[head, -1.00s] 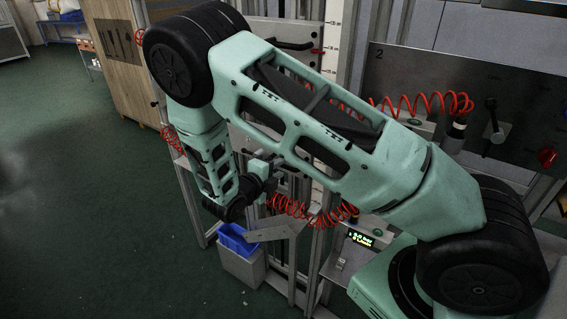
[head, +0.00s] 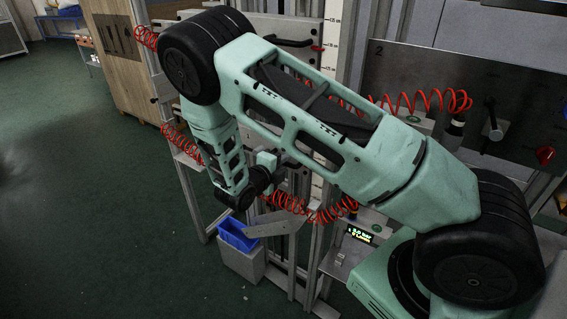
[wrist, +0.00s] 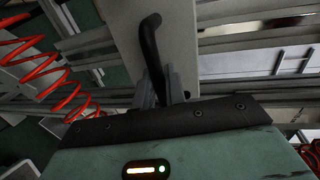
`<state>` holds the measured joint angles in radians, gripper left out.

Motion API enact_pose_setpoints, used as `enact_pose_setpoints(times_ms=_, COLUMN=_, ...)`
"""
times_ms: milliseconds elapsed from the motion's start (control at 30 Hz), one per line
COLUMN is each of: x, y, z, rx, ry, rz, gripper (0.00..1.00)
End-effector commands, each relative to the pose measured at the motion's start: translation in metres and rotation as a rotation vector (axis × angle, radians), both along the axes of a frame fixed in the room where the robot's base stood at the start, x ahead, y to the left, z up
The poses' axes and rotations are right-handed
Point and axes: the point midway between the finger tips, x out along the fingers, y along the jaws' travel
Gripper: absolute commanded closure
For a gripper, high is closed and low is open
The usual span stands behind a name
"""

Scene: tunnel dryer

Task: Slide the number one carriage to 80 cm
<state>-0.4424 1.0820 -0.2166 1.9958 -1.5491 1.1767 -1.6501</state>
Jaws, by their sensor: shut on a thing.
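In the wrist view, my gripper (wrist: 164,88) has its two grey fingers close together on a black bent handle (wrist: 149,40). The handle is fixed to a flat pale grey plate (wrist: 188,30), which appears to be part of a carriage; no number on it is legible. In the head view, my gripper (head: 276,165) is partly hidden by my own arm, close to the vertical rails. A white vertical scale (head: 334,45) with small marks stands to the right of it. Its figures are too small to read surely.
Red coiled hoses (head: 315,213) hang around the rails. A panel marked 2 (head: 470,95) with a lever is at right. A small lit display (head: 360,235) stands below it. Green floor at left is clear.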

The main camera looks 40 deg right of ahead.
Motion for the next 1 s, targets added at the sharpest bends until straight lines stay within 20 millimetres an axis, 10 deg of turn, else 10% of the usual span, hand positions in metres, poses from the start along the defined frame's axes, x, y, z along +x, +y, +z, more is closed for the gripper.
enact_pose_setpoints(times_ms=600, x=-0.001, y=0.002, z=-0.141, rx=0.009, ry=0.009, rz=0.003, gripper=1.0)
enact_pose_setpoints(times_ms=1000, x=-0.002, y=0.003, z=-0.167, rx=0.013, ry=0.009, rz=0.002, gripper=1.0)
